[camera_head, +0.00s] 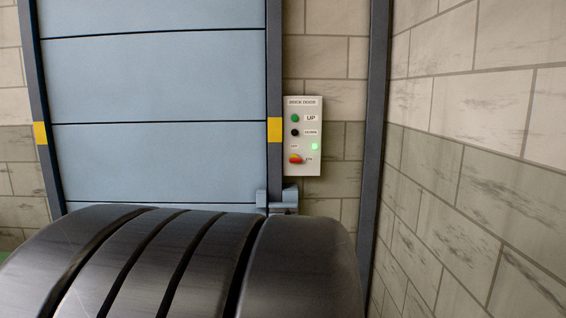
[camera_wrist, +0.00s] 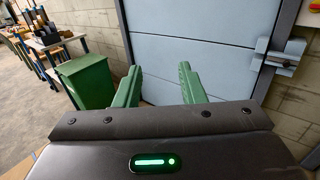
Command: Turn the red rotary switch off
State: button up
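The red rotary switch (camera_head: 295,158) sits low on a pale control panel (camera_head: 303,168) on the brick wall, right of the blue-grey door. Its knob looks red and orange-yellow; its exact setting is too small to read. A green light (camera_head: 314,146) glows above and right of it. In the wrist view a bit of the red switch (camera_wrist: 315,5) shows at the top right corner. My gripper (camera_wrist: 158,70) has two green fingers spread apart with nothing between them. It points at the lower door, left of and apart from the panel. The gripper does not show in the head view.
The panel also has a green button (camera_head: 295,118) and a black button (camera_head: 295,132). A blue-grey latch block (camera_wrist: 278,58) juts out at the door's edge below the panel. A side wall (camera_head: 480,150) stands close on the right. A green bin (camera_wrist: 85,82) stands left of my gripper.

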aim_at(295, 159)
jog(key=i+j+z, duration=0.1)
jog(key=i+z, duration=0.3)
jog(key=i+j+z, duration=0.7)
jog(key=i+z, duration=0.15)
jog(key=i+j, duration=0.7)
jog(key=j, duration=0.2)
